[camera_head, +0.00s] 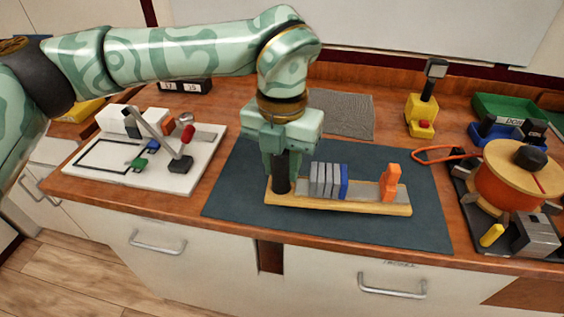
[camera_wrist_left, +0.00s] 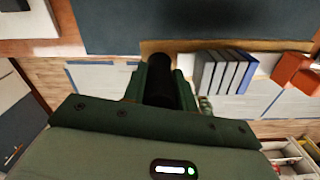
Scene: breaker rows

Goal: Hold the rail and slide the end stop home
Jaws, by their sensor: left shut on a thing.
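The rail (camera_head: 362,193) is a grey strip on a long wooden base (camera_head: 340,206) that lies on a dark mat. Several grey breakers (camera_head: 321,179) and a blue one (camera_head: 343,187) stand side by side on it. The orange end stop (camera_head: 389,184) stands upright towards the right end, with a gap between it and the blue breaker. My left gripper (camera_head: 281,172) points down, shut on the black post at the base's left end. In the left wrist view the black post (camera_wrist_left: 160,82) shows between the fingers. My right gripper is not in view.
The dark mat (camera_head: 235,195) is otherwise clear around the base. A white board with small parts (camera_head: 95,178) lies left. A yellow device (camera_head: 421,115) stands behind. An orange drum (camera_head: 515,185) and green bin (camera_head: 500,108) stand right. The counter's front edge is close.

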